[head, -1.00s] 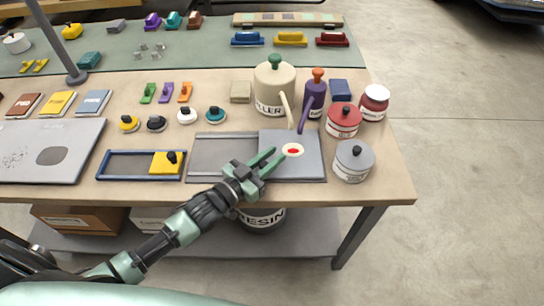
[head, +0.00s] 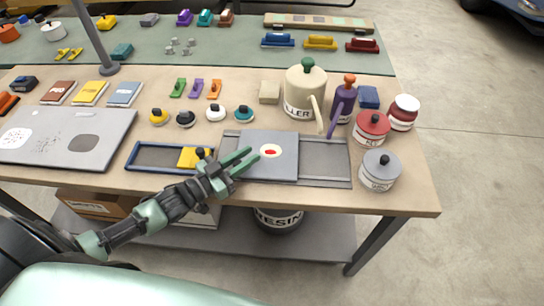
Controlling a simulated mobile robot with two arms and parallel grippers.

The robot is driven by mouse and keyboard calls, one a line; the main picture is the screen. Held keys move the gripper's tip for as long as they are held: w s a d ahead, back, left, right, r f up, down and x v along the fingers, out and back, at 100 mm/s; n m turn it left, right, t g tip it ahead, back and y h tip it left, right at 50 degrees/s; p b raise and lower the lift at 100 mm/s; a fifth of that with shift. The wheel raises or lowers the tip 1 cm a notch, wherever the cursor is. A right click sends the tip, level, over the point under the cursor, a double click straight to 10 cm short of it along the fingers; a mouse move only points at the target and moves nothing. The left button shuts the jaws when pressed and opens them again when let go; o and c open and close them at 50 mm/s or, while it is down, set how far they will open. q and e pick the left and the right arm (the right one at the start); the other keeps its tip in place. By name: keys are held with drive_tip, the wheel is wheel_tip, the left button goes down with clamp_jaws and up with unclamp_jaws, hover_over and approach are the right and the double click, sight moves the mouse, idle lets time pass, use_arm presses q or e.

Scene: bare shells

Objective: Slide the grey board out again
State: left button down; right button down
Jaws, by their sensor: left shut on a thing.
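The grey board (head: 284,165) is a flat square plate with a white oval and a red spot on it. It lies about the middle of a long grey tray (head: 325,169), with bare tray floor to its right and a short strip to its left. My left gripper (head: 250,160) reaches in from the lower left. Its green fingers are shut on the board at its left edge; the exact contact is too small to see. My right gripper is not in view.
A blue-framed tray (head: 148,157) with a yellow block (head: 192,157) lies just left, close to my gripper. A grey lidded pot (head: 379,172) and a red one (head: 371,130) stand at the right. A cream can (head: 305,92) and purple bottle (head: 345,105) stand behind.

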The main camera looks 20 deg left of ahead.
use_arm(q)
drive_tip(key=shift+s+a, duration=0.2)
drive_tip(key=shift+a, duration=0.65)
drive_tip(key=shift+s+a, duration=0.2)
drive_tip(key=shift+a, duration=0.6)
drive_tip(key=shift+s+a, duration=0.2)
drive_tip(key=shift+a, duration=0.65)
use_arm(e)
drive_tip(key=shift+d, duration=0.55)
use_arm(q)
drive_tip(key=c, duration=1.3)
unclamp_jaws()
drive_tip(key=shift+a, duration=0.1)
drive_tip(key=shift+o, duration=0.5)
drive_tip(key=shift+s+a, duration=0.1)
drive_tip(key=shift+s, duration=0.3)
drive_tip(key=v, duration=0.6)
drive_tip(key=shift+s+a+b, duration=0.15)
drive_tip(key=shift+b, duration=0.2)
drive_tip(key=shift+s+a, duration=0.3)
drive_tip(key=shift+s, duration=0.15)
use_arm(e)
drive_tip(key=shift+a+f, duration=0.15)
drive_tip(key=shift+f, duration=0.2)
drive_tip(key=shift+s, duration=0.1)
